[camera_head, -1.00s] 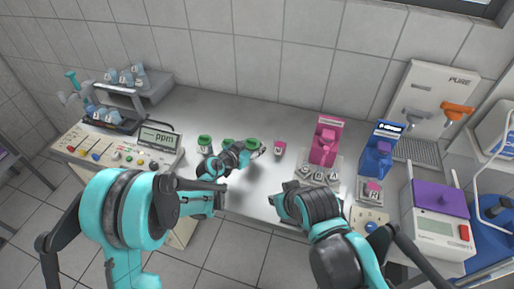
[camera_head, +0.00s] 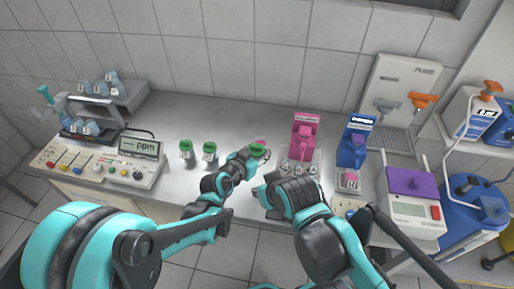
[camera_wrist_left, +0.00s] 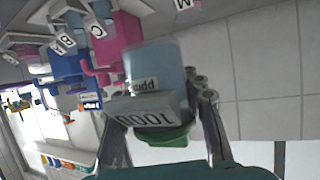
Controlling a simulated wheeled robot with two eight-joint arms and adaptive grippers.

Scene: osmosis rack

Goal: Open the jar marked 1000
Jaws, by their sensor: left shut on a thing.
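The jar marked 1000 shows large in the left wrist view, with its label (camera_wrist_left: 150,115), pale blue body (camera_wrist_left: 155,66) and green lid (camera_wrist_left: 172,138). The lid is on it. My left gripper (camera_head: 256,158) is shut on this jar, with a finger on each side in the wrist view. In the head view its green lid (camera_head: 258,150) shows at the gripper's end, and the gripper hides most of its body. My right arm reaches in from the lower right; its gripper's fingers cannot be made out.
Two other green-lidded jars (camera_head: 186,152) (camera_head: 209,152) stand left of the gripper. A ppm meter (camera_head: 140,148) is at the left. A pink device (camera_head: 303,138), a blue device (camera_head: 354,142) and a purple-topped box (camera_head: 412,182) stand right. The bench between meter and jars is clear.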

